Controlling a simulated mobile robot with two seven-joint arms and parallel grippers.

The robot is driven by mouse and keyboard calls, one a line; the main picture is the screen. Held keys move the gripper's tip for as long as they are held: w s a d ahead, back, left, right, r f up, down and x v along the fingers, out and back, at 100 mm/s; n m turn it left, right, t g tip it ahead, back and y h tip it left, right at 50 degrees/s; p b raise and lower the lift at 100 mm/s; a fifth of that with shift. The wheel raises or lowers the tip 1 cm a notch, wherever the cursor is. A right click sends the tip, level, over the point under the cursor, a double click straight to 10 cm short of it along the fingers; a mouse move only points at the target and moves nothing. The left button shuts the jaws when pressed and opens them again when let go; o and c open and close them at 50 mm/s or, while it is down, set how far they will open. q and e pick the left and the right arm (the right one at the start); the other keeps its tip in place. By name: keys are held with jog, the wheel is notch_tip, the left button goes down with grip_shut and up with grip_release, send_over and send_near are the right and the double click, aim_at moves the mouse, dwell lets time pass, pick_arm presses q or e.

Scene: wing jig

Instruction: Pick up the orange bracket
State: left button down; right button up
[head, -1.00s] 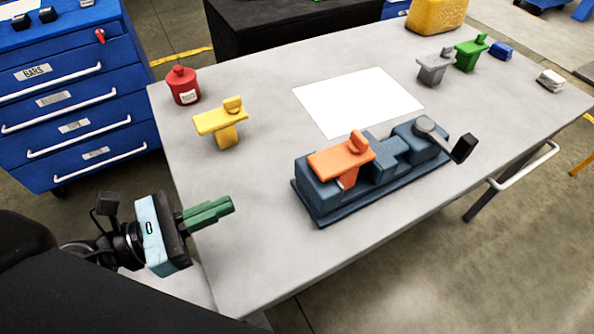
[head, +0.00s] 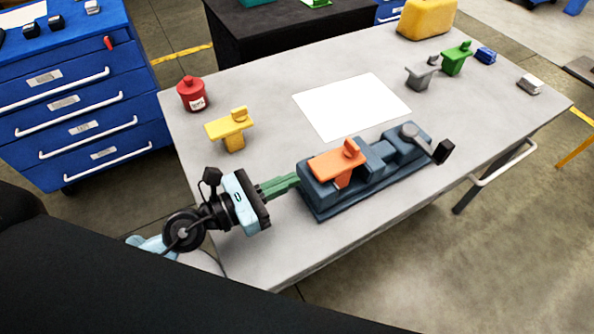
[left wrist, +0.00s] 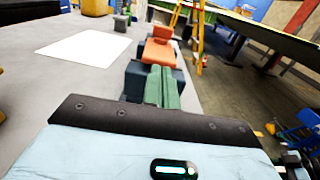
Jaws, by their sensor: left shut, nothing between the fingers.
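The orange bracket (head: 338,163) sits on the left end of the dark blue vise-like jig (head: 330,205) on the grey table. It also shows in the left wrist view (left wrist: 158,52), straight beyond my fingers. My left gripper (head: 296,180) has green fingers shut together with nothing between them. Its fingertips are close to the left end of the jig, left of the bracket. In the left wrist view the fingers (left wrist: 162,72) cover part of the jig and lower bracket, so I cannot tell whether they touch. My right gripper is not in view.
A yellow bracket (head: 230,128) and a red canister (head: 191,94) stand at the table's left. A white sheet (head: 350,104) lies behind the jig. Grey (head: 422,72) and green (head: 456,58) brackets stand at the back right. The jig has a black-ended lever (head: 443,151).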

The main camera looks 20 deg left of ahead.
aim_at(313, 171)
pick_arm(q)
jog(key=x, duration=0.3)
jog(key=shift+f, duration=0.1)
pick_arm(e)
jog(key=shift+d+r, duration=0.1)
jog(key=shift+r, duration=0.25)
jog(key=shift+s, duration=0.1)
pick_arm(q)
jog(key=shift+p+x, duration=0.6)
jog(key=shift+x, duration=0.2)
jog(key=shift+w+d, duration=0.15)
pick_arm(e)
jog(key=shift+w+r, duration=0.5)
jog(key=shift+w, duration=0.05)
